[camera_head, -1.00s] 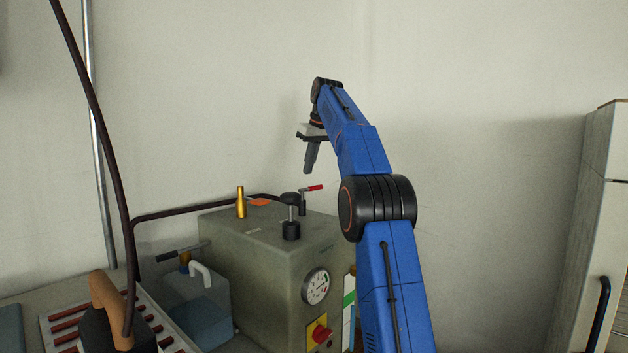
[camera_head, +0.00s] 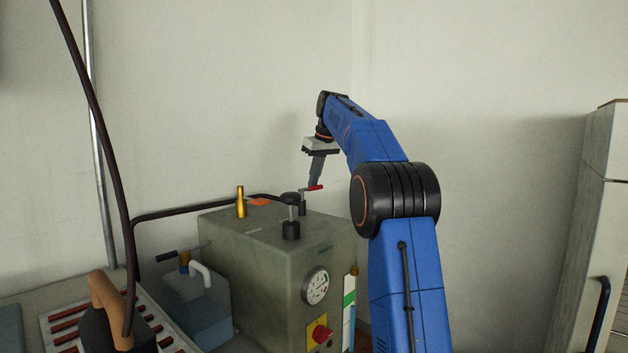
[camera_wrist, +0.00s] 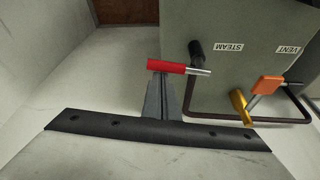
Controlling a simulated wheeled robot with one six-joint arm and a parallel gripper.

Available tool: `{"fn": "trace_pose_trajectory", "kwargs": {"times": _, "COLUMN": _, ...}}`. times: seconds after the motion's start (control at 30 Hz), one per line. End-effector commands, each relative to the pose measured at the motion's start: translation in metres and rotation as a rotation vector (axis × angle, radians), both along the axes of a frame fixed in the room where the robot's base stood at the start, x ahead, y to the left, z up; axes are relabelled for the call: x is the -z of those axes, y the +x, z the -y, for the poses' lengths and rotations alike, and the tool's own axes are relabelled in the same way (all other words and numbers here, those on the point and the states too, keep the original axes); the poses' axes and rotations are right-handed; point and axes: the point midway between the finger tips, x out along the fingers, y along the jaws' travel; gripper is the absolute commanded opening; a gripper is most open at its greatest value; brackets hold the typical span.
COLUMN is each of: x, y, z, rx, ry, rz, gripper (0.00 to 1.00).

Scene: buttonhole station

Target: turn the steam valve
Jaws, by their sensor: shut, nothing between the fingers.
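The steam valve has a lever with a red grip (camera_head: 315,187) on top of the grey-green boiler (camera_head: 265,245), near its back. In the wrist view the red grip (camera_wrist: 168,66) sits on a bare metal rod that leads to a black post (camera_wrist: 196,50) by the STEAM label (camera_wrist: 228,47). My gripper (camera_head: 315,183) points down at the red grip, its fingers shut and empty. In the wrist view the fingertips (camera_wrist: 161,76) end right at the grip; I cannot tell whether they touch it.
A brass post (camera_head: 241,203), an orange-handled vent lever (camera_wrist: 267,85) and a black-knobbed fitting (camera_head: 291,229) stand on the boiler. A dark pipe (camera_head: 185,209) runs behind. An iron (camera_head: 108,315) and a water jug (camera_head: 197,305) are at left. A cabinet (camera_head: 605,200) is at right.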

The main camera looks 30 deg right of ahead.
Motion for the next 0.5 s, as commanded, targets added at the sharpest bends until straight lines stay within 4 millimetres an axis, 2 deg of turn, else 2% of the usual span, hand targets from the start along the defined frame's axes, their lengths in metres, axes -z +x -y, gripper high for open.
{"fn": "trace_pose_trajectory", "kwargs": {"times": 0.5, "x": -0.0005, "y": -0.0040, "z": 0.0014, "rx": 0.064, "ry": 0.000, "rz": 0.000, "gripper": 0.00}}
